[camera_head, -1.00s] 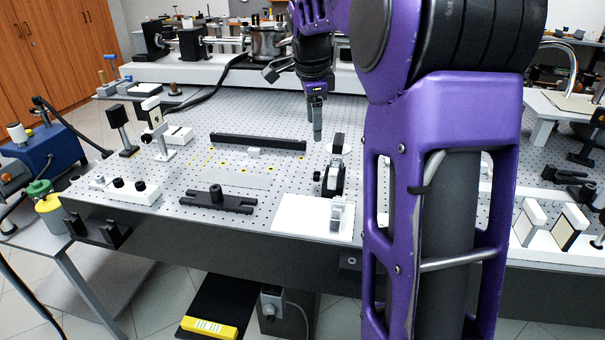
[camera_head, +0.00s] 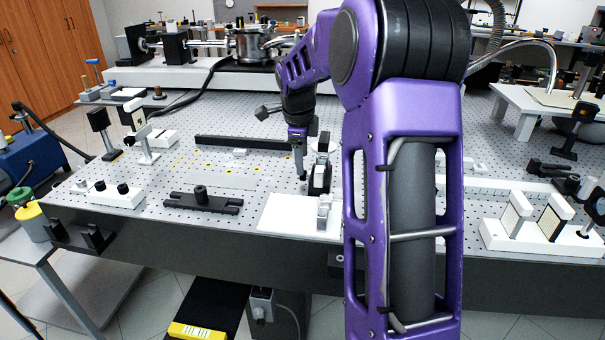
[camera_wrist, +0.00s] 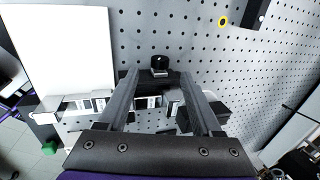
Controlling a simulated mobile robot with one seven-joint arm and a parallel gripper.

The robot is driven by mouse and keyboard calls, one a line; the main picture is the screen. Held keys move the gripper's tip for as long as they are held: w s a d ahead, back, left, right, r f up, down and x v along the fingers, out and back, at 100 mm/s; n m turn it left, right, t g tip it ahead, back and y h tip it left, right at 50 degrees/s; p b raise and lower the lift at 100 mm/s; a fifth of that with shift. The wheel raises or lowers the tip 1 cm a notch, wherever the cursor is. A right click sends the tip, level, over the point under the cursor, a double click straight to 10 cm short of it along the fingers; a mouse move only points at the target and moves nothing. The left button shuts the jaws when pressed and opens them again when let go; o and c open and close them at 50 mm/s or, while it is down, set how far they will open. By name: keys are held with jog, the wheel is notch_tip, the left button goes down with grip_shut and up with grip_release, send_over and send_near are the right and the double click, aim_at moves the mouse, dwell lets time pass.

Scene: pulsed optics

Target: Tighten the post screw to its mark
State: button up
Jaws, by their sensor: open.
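A small round black knob (camera_wrist: 160,62), which looks like the post screw, sticks out from a dark mount in the wrist view. A small pale spot shows on it; I cannot make out a mark clearly. My gripper (camera_wrist: 158,74) is open, its two fingers on either side of the knob in the picture. I cannot tell whether the tips reach around it, and no contact shows. In the head view my gripper (camera_head: 300,176) points down just left of the black post mount (camera_head: 319,172). The screw is not clear there.
A white plate (camera_head: 285,214) lies in front of the mount, with a small grey piece (camera_head: 324,212) on it. A long black bar (camera_head: 243,143) lies behind to the left. A black clamp with a knob (camera_head: 201,201) sits left. Perforated table between them is partly free.

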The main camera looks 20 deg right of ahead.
aim_at(304, 176)
jog(key=x, duration=0.5)
jog(key=shift+w+f, duration=0.1)
jog(key=shift+f, duration=0.05)
jog(key=shift+b, duration=0.3)
grip_shut()
